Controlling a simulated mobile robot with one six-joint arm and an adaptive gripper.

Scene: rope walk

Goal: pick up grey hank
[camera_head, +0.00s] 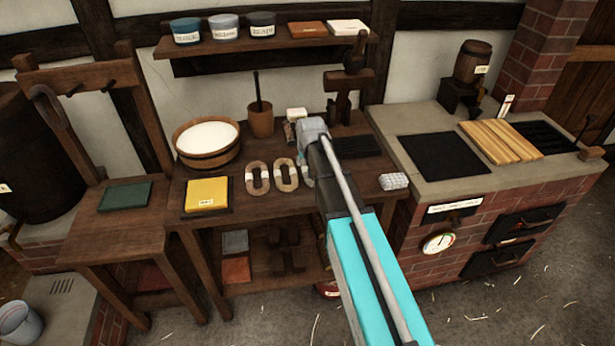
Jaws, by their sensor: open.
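Looped hanks lie in a row on the middle bench. Part of another loop seems to show at the arm's edge, mostly hidden. A dark greyish loop (47,107) hangs from a peg on the wooden rack at far left. I cannot tell for sure which is the grey hank. My arm reaches over the bench to the right of the row. My gripper's fingers are not visible beyond the grey wrist, and nothing is seen held.
A yellow block (206,194), a wooden tub (207,144) and a brown cup (260,120) stand on the bench (215,225). A pale woven block (394,181) lies at its right edge. The brick stove (440,185) is on the right, the jar shelf (265,45) above.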

